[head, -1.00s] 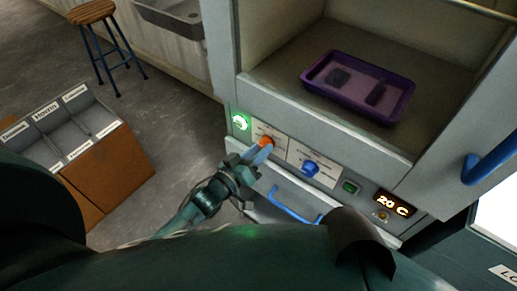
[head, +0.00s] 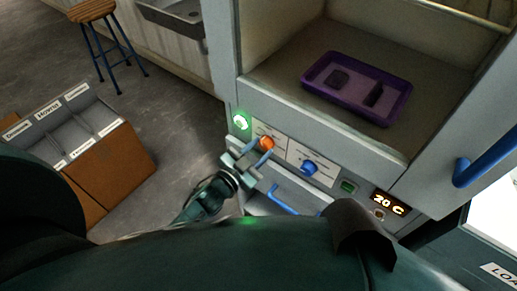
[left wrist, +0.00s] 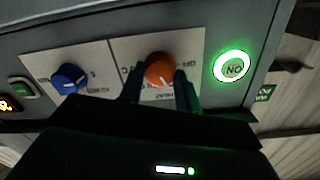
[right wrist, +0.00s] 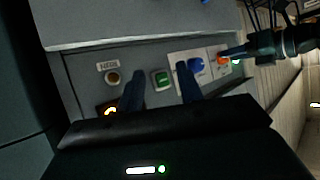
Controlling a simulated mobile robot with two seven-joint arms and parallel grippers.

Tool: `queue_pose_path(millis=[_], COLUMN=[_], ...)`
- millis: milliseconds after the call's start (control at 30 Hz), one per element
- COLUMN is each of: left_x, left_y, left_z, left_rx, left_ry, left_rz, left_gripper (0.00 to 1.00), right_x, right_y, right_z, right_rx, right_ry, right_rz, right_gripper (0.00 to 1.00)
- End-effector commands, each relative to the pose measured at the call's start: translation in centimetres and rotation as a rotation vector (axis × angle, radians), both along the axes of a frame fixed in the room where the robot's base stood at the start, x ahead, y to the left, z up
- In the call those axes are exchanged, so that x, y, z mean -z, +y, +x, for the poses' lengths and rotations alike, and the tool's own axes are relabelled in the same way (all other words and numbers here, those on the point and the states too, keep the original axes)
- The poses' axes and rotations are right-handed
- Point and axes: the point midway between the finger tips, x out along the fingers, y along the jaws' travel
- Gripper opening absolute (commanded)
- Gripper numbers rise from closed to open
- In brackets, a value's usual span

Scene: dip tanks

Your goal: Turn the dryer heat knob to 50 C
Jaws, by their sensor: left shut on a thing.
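The orange heat knob (head: 267,143) sits on a white dial plate on the dryer's front panel. It also shows in the left wrist view (left wrist: 160,68), with the word HEAT partly visible below it. My left gripper (head: 256,154) is shut on this knob, one finger on each side. The dryer display (head: 389,203) reads 20 C. My right gripper (right wrist: 161,80) shows in the right wrist view with its fingers apart and nothing between them, facing the panel.
A blue knob (head: 309,167) sits right of the orange one, then a green button (head: 348,187). A lit green ON button (head: 241,121) is at left. A blue drawer handle (head: 292,199) lies below. A purple tray (head: 398,108) stands in the open chamber.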

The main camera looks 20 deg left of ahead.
Motion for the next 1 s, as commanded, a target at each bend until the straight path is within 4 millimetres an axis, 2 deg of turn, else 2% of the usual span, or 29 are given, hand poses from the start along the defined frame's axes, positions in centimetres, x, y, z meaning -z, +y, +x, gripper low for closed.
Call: queue_pose_path(millis=[600, 1000], left_x=[0.09, 0.07], left_y=[-0.01, 0.02], left_z=[-0.05, -0.05], left_rx=[0.0, 0.0], left_ry=[-0.198, -0.291], left_rz=[0.549, 0.81], left_gripper=[0.1, 0.1], right_x=[0.32, 0.39], right_y=[0.12, 0.2], right_z=[0.16, 0.42], right_rx=[0.006, 0.017], right_ry=[-0.003, -0.012], right_rz=[0.017, 0.039], right_gripper=[0.36, 0.36])
